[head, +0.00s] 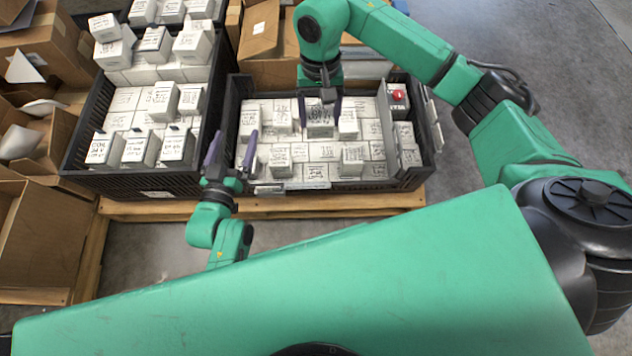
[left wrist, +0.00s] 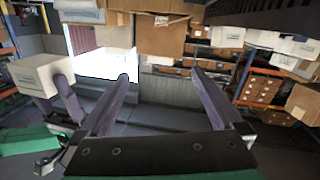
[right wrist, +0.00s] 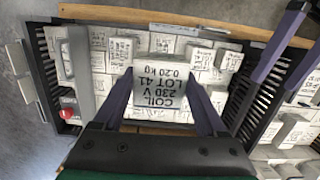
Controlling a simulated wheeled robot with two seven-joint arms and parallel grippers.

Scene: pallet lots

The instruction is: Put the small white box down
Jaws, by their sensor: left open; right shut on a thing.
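The small white box (head: 320,122), marked COIL LOT 41, 230 V, 0.20 KG, is between the fingers of my right gripper (head: 320,97), over the black crate's (head: 285,80) white boxes. In the right wrist view the box (right wrist: 160,88) shows its label upside down, with a finger of the right gripper (right wrist: 162,105) on each side. A white box (left wrist: 40,74) beside a purple finger shows in the left wrist view. My left gripper (head: 232,148) is open and empty at the crate's front left corner. Whether the held box touches those below is hidden.
The crate holds a layer of white boxes, several upper ones, a grey divider (head: 388,125) and a red-topped item (head: 398,95) at right. A second black crate (head: 75,165) of white boxes stands left. Open cartons (head: 30,230) lie far left. Grey floor (head: 480,25) is clear at back right.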

